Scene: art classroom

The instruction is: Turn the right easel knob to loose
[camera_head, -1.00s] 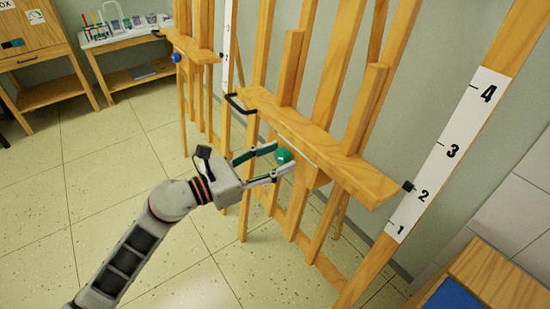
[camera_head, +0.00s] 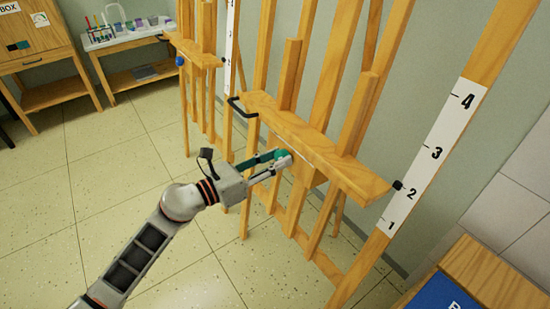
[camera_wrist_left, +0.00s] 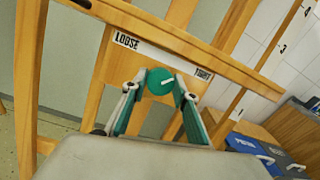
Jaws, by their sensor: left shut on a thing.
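The right easel (camera_head: 320,140) has a round teal knob (camera_wrist_left: 158,88) on the front of its tray support. In the left wrist view, the knob's white mark points right and slightly up, towards the TIGHT label (camera_wrist_left: 203,74). The LOOSE label (camera_wrist_left: 126,41) is at the upper left of the knob. My left gripper (camera_head: 286,157) is shut on the knob, with one finger on each side of it. In the head view, the fingers mostly hide the knob. My right gripper is not in view.
A second easel (camera_head: 196,55) with a blue knob (camera_head: 180,61) stands at the back left. The ledge (camera_head: 310,140) juts out above my left gripper. A wooden cabinet with a blue top panel (camera_head: 445,294) is at the lower right. The floor at left is clear.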

